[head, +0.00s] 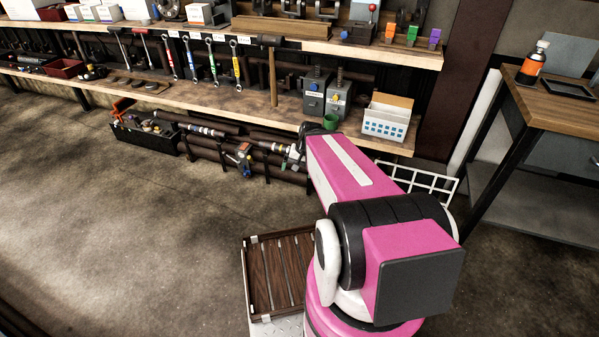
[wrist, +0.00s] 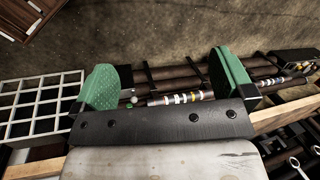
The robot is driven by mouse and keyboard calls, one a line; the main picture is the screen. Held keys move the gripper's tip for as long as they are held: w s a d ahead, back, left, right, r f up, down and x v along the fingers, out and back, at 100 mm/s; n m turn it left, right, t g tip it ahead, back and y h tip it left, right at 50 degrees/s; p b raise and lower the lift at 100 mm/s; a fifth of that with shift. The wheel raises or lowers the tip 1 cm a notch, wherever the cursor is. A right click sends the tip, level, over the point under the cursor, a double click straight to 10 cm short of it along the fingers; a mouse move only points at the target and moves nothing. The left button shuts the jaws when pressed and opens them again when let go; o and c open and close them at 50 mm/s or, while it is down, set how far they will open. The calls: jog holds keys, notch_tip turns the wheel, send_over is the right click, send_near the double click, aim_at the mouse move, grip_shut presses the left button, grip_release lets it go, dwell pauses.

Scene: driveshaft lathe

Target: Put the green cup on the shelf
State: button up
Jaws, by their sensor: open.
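The green cup (head: 331,121) stands at the front edge of the lower wooden shelf (head: 215,97), just beyond the end of my pink arm, which is close to its lower side in the picture. In the wrist view, my gripper (wrist: 166,82) is open, with its two green-padded fingers wide apart and nothing held between them. Pipes on the rack below show through the gap. The cup cannot be made out in the wrist view. In the head view, my gripper is mostly hidden by my arm.
A hammer (head: 272,75) leans to the left. Pipes (head: 245,158) lie on a low rack below. A white wire grid (wrist: 40,105) stands beside the gripper. The floor at left is clear.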

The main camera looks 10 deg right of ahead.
jog(key=s+n+h, duration=0.1)
jog(key=s+r+n+h, duration=0.1)
jog(key=s+n+h, duration=0.1)
jog(key=shift+s+r+n+g, duration=0.25)
jog(key=shift+r+n+g, duration=0.05)
jog(key=shift+r+n, duration=0.1)
dwell(1.6)
